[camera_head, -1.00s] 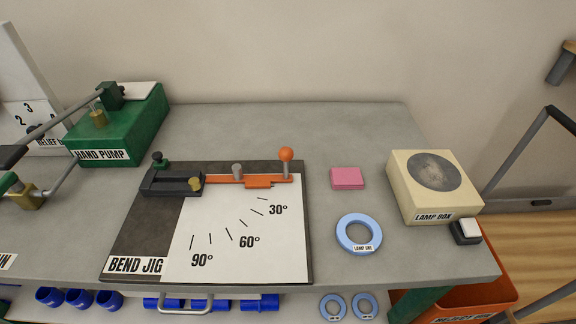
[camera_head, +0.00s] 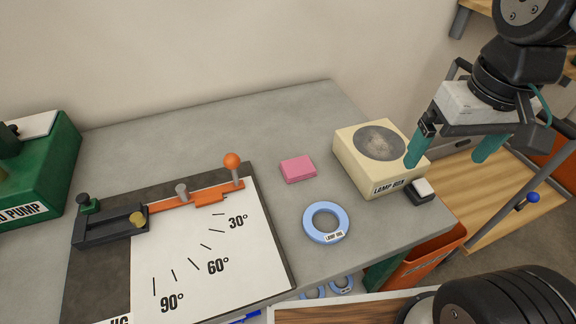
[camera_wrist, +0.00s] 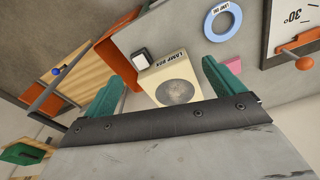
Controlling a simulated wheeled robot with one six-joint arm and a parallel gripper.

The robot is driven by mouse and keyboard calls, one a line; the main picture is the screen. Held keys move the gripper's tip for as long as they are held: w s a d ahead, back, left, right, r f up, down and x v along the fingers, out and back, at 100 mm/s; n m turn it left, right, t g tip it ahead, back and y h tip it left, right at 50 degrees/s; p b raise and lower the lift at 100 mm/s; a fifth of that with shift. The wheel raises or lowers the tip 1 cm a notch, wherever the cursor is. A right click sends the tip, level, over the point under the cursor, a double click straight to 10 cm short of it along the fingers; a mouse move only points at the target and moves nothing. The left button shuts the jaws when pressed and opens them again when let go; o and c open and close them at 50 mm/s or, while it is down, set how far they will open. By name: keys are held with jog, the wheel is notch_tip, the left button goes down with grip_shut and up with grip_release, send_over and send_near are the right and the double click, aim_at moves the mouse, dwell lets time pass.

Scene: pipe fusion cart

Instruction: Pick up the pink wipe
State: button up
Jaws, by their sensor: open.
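The pink wipe (camera_head: 298,168) is a small folded pink block lying flat on the grey bench, left of the lamp box and behind the blue ring. In the wrist view the pink wipe (camera_wrist: 240,76) shows just beyond one finger, which partly covers it. My gripper (camera_head: 450,156) is open and empty, at the right end of the bench near the lamp box, well to the right of the wipe. Its two teal fingers also show in the wrist view (camera_wrist: 168,94), spread on either side of the lamp box.
The cream lamp box (camera_head: 368,165) stands between my gripper and the wipe, with a small black-and-white switch (camera_head: 420,190) beside it. A blue ring (camera_head: 326,223) lies in front of the wipe. The bend jig (camera_head: 200,255) with its orange-knobbed lever (camera_head: 232,162) is at left. Bench behind the wipe is clear.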

jog(key=w+a+f+n, duration=0.1)
jog(key=w+a+f, duration=0.1)
jog(key=w+a, duration=0.65)
jog(key=n+g, duration=0.1)
jog(key=n, duration=0.1)
send_near(297, 164)
jog(key=shift+w+d+f, duration=0.1)
jog(key=shift+w+f, duration=0.1)
jog(key=shift+w, duration=0.15)
jog(key=f, duration=0.7)
jog(key=shift+s+f, duration=0.1)
jog(key=shift+s, duration=0.25)
jog(key=shift+f, duration=0.35)
jog(key=c, duration=1)
